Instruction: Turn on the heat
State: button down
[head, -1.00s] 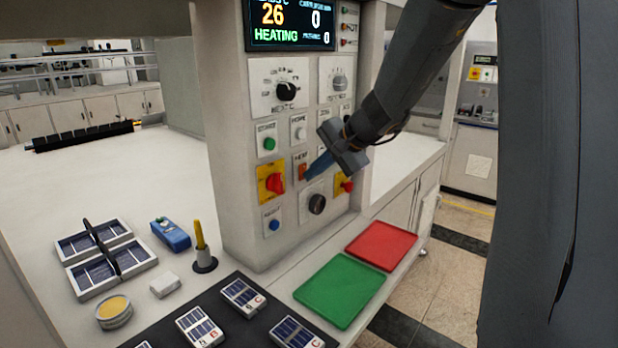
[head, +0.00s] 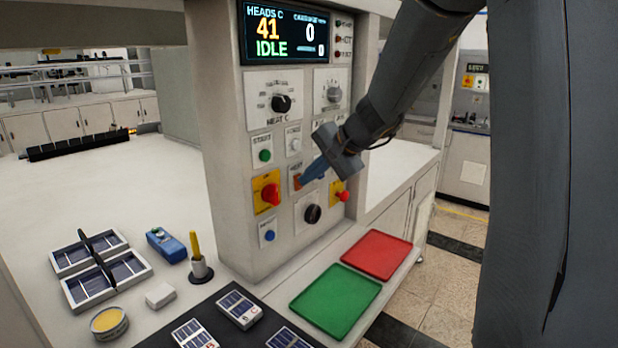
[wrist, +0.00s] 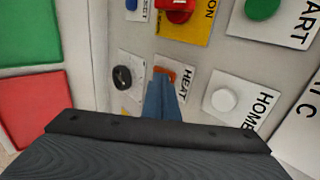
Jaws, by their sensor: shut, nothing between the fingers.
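The HEAT switch (head: 296,181) is a small orange rocker on a white plate on the control column. It also shows in the wrist view (wrist: 168,73), partly hidden behind my fingertips. My gripper (head: 304,184) is shut and empty, with its blue fingertips (wrist: 161,82) at the switch; I cannot tell whether they touch it. The display (head: 284,34) above reads HEADS C 41 in orange and IDLE in green, with zeros at its right. The black HEAT C dial (head: 281,103) sits below the display.
Near the switch are a green START button (head: 265,155), a white HOME button (wrist: 224,100), a red rotary switch (head: 270,194), a black knob (head: 312,213) and a red button (head: 342,196). Green (head: 335,301) and red (head: 377,254) trays lie on the bench below.

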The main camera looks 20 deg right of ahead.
jog(key=shift+d, duration=0.1)
jog(key=s+f+b+v, duration=0.1)
jog(key=b+v, duration=0.2)
jog(key=v, duration=1)
jog(key=shift+s+d+f, duration=0.15)
jog(key=shift+d+f, duration=0.05)
jog(key=shift+d, duration=0.15)
jog(key=s+a+f+n+g+h, duration=0.1)
jog(key=s+a+f+n+g, duration=0.1)
jog(key=s+f, duration=0.4)
jog(key=s+a+f+n+g+h, duration=0.2)
jog(key=s+f+n, duration=0.3)
jog(key=f, duration=0.6)
jog(key=s+a+f+n+g+h, duration=0.2)
jog(key=s+a+f+n, duration=0.1)
jog(key=s+f, duration=0.4)
notch_tip(320, 180, down, 3)
jog(key=shift+s+a+r+n, duration=0.1)
jog(key=shift+r+n, duration=0.1)
jog(key=shift+n, duration=0.1)
jog(key=shift+s+f, duration=0.15)
